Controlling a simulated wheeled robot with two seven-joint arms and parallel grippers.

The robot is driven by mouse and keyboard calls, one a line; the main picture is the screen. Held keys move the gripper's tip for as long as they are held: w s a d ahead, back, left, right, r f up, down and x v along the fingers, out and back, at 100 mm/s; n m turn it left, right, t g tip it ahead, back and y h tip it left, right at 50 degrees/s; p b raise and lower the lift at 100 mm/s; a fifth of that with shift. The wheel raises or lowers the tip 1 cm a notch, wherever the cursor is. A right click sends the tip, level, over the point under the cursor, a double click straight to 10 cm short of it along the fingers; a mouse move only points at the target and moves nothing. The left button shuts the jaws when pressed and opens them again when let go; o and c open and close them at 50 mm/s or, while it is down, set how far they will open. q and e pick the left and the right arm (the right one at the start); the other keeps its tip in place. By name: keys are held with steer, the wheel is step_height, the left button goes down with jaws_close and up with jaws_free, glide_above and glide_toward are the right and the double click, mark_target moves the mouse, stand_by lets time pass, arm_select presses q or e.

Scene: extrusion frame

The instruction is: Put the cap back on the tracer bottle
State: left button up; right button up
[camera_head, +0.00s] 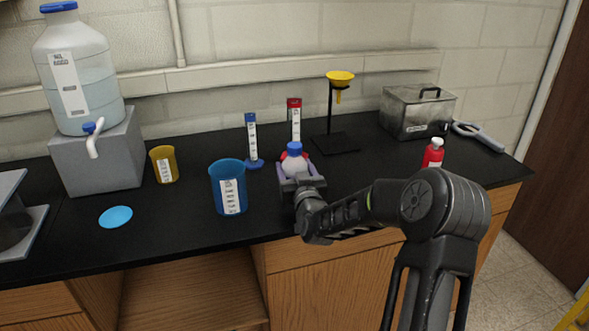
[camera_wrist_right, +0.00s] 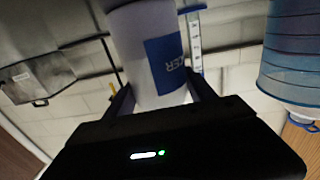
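The tracer bottle (camera_head: 293,164), pale with a blue top that looks like its cap (camera_head: 294,147), stands upright over the middle of the black counter. In the right wrist view, the tracer bottle (camera_wrist_right: 145,45) is white with a blue label ending in "CER"; its top end is hidden behind the gripper body. My right gripper (camera_head: 296,174) has its fingers on both sides of the bottle body and looks shut on it. I cannot tell whether the bottle touches the counter or whether the cap is fully seated. My left gripper is not in view.
A blue beaker (camera_head: 228,188) stands close left of the bottle. Blue-labelled (camera_head: 252,135) and red-labelled (camera_head: 294,115) cylinders and a yellow funnel stand (camera_head: 335,143) are behind. A red bottle (camera_head: 433,153) is to the right. A flat light-blue disc (camera_head: 116,217) lies front left, with clear counter around it.

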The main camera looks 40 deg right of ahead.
steer(key=o, duration=0.5)
steer(key=shift+a+r, duration=0.1)
steer(key=shift+r, duration=0.05)
steer(key=b+v, duration=0.2)
steer(key=v, duration=1)
stand_by(0.6)
